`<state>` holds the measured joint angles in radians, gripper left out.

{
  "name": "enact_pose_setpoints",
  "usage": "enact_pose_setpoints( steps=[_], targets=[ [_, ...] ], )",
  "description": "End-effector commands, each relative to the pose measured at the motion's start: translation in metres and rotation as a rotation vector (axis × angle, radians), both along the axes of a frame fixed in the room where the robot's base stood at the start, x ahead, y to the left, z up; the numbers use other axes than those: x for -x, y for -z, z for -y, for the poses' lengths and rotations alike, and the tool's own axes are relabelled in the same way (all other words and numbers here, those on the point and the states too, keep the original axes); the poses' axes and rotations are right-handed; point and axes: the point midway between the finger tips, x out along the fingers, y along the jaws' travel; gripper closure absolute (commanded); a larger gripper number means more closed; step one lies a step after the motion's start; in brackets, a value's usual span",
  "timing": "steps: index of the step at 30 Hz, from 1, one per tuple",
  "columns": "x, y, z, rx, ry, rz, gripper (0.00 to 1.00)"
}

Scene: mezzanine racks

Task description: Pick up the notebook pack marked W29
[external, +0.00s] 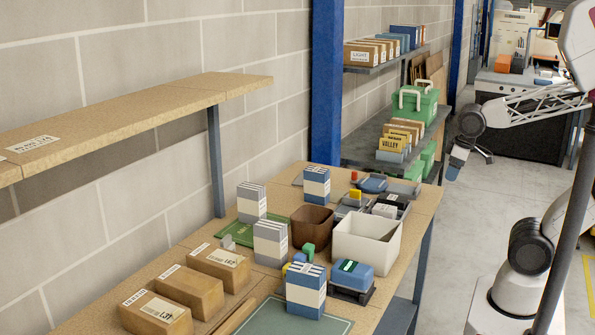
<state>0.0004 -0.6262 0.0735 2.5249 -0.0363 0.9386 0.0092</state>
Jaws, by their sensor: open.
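I cannot read W29 on anything in view. Several upright banded packs stand on the wooden bench: a blue-and-white one at the back (316,185), another at the front (305,290), a grey-and-white one at the left (251,202) and one in the middle (270,242). Any of these may be notebook packs; their small markings are not legible. My gripper (456,165) hangs to the right of the bench, over the aisle, well apart from all the packs. It is open, with nothing visible in it; its fingers are small.
Brown labelled boxes (220,268) line the bench's front left. A white bin (363,250), a brown bin (311,228) and a blue item (352,274) crowd its right. A wooden shelf (120,115) overhangs the left. A blue post (326,85) stands behind. The aisle floor is clear.

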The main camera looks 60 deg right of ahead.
Motion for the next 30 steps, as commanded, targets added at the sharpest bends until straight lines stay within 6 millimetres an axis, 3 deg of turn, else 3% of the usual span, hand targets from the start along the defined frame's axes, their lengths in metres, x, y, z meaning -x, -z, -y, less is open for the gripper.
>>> enact_pose_setpoints(
  steps=[8,17,23,30],
  targets=[
    [-0.04,0.0,0.005,0.189,-0.209,-0.019,0.17],
    [-0.123,-0.003,-0.005,0.536,-0.623,-0.042,0.17],
    [-0.185,-0.003,-0.031,0.77,-0.917,-0.051,0.17],
    [-0.256,0.003,-0.086,1.049,-1.28,-0.057,0.17]
  ],
)
